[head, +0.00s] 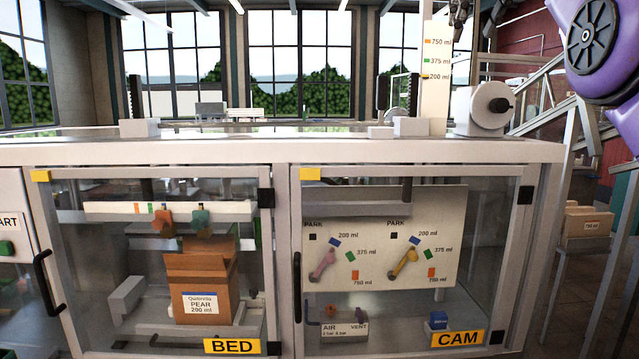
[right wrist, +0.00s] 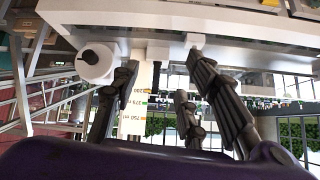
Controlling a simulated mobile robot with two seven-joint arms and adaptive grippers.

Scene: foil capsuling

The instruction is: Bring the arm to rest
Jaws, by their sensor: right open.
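My right arm, purple with a dark round joint, comes in at the top right of the head view. Dark parts of my right gripper (head: 463,10) show at the top edge there, above the cabinet. In the right wrist view, which is upside down, the dark fingers of my right gripper (right wrist: 165,70) stand apart with nothing between them. The bench and the volume scale appear beyond them. My left gripper is in neither view.
A glass-fronted cabinet has a BED door (head: 232,346) and a CAM door (head: 458,339). On its top stand a white roller with a black knob (head: 489,105) and a volume scale (head: 437,85). A brown carton (head: 202,290) is inside. Frame bars stand at the right.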

